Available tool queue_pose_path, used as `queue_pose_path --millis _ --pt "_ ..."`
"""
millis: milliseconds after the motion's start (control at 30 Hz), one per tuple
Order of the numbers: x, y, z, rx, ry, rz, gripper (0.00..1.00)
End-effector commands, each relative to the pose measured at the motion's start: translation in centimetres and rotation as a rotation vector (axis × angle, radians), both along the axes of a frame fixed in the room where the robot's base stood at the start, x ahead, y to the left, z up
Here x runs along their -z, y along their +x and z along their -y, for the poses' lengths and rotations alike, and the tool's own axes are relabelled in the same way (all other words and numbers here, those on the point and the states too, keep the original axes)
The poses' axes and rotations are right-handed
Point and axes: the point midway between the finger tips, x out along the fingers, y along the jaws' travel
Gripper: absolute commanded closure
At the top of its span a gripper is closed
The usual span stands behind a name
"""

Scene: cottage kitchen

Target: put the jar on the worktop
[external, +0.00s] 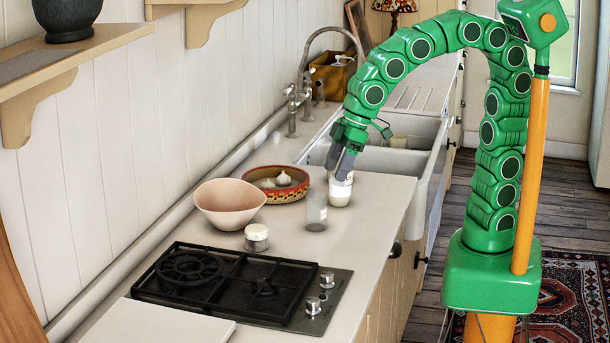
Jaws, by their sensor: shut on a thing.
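My gripper (343,172) reaches down from the sink side and is shut on the jar's top, which the fingers partly hide. The jar looks upright.
A pink bowl (230,204), a patterned basket (290,193) with garlic and a white-lidded jar (256,238) stand further left. The black hob (240,285) is in front. The worktop's right front is clear.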

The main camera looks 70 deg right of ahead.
Motion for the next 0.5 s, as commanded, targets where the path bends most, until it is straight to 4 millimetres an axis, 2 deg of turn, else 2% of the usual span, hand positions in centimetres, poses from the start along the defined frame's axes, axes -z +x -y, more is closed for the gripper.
queue_pose_path --millis 233,500 --pt "-0.6 2.0 -4.9 0.009 0.003 0.003 0.72" --pt "-0.9 3.1 -10.7 0.005 0.002 0.003 0.72"
